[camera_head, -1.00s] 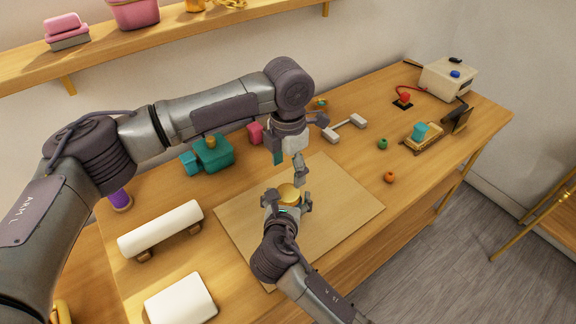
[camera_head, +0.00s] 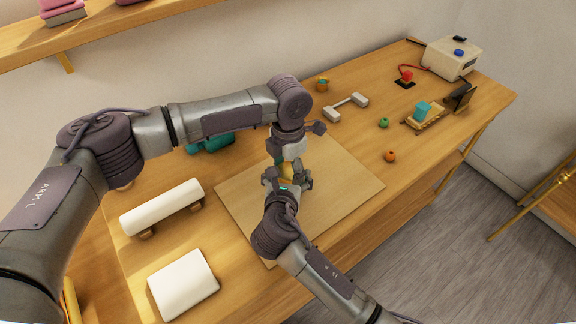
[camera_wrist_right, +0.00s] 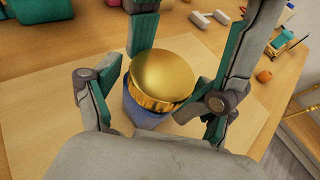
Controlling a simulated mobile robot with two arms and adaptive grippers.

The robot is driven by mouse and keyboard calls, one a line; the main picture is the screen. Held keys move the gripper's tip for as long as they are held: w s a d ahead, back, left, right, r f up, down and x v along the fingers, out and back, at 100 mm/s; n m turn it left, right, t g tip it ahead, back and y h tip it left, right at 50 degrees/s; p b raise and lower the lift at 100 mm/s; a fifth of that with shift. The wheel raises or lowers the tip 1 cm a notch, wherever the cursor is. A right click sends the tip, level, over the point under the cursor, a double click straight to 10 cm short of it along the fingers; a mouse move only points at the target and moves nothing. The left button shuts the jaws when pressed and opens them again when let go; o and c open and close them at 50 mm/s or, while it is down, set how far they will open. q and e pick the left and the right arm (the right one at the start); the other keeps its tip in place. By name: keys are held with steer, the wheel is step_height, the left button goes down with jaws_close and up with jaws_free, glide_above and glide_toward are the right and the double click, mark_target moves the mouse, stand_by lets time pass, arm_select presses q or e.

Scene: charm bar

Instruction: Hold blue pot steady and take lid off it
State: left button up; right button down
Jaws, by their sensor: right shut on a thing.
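The blue pot (camera_wrist_right: 146,114) stands on the board under a round gold lid (camera_wrist_right: 163,75) with a ribbed rim. The lid is seated on it. My right gripper (camera_head: 286,180) is shut on the pot from the near side; in the right wrist view its fingers flank the pot. My left gripper (camera_head: 284,158) comes down from above at the far side. Its fingers, seen in the right wrist view (camera_wrist_right: 190,45), are spread around the lid; contact cannot be made out. In the head view, the grippers hide the pot and most of the lid.
The wooden board (camera_head: 340,190) is otherwise clear. A white roll on a stand (camera_head: 162,207) and a white pad (camera_head: 183,285) lie to the left. A white bar (camera_head: 345,107), a green bead (camera_head: 384,122) and an orange bead (camera_head: 390,156) lie to the right.

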arm_select(q)
steer(key=c, duration=0.8)
steer(key=o, duration=1.3)
